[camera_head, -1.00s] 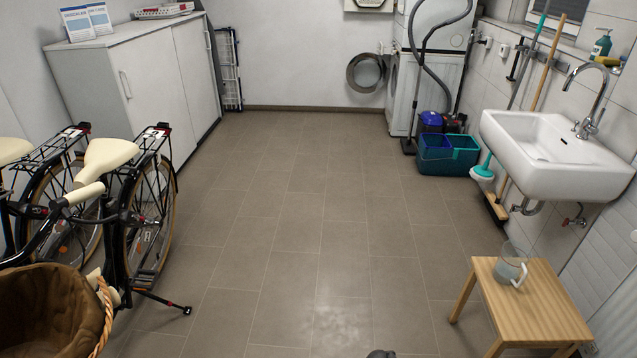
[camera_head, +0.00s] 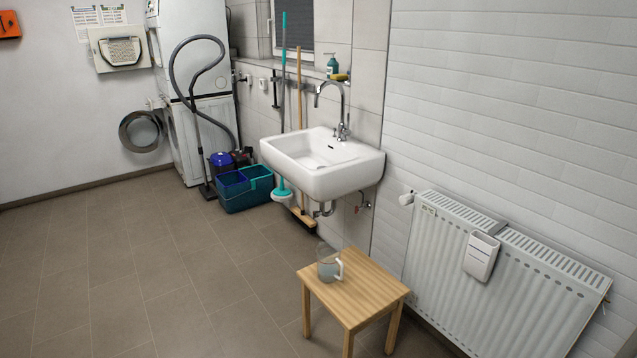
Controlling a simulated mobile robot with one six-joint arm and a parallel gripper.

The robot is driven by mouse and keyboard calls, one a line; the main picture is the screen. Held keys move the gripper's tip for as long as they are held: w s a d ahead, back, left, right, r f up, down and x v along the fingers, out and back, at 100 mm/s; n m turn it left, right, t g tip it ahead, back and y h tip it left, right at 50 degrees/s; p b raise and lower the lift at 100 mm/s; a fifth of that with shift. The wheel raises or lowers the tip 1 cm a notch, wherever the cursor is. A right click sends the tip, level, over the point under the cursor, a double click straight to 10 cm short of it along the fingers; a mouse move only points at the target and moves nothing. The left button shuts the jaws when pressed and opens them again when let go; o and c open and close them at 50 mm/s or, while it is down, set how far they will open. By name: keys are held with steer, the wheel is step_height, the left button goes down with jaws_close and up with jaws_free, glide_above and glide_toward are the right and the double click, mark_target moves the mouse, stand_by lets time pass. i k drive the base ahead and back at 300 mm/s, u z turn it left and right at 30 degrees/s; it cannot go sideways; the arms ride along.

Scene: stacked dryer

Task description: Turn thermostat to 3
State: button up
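A white thermostat knob (camera_head: 406,199) sticks out at the upper left corner of the white radiator (camera_head: 433,252) on the right wall. It is small in the view, and I cannot read any numbers on it. A white box-shaped device (camera_head: 481,257) hangs on the radiator's front, right of the knob. My gripper is not in view.
A wooden stool (camera_head: 365,295) with a glass jug (camera_head: 328,266) stands left of the radiator, close to it. A white sink (camera_head: 320,165), mop and broom are beyond it. Blue-green buckets (camera_head: 244,188) sit on the floor. The tiled floor (camera_head: 150,275) at left is clear.

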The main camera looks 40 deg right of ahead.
mark_target(407, 199)
steer(key=u, duration=1.3)
steer(key=k, duration=0.1)
steer(key=z, duration=3.05)
steer(key=k, duration=0.95)
steer(key=u, duration=0.15)
steer(key=i, duration=0.65)
steer(key=z, duration=0.05)
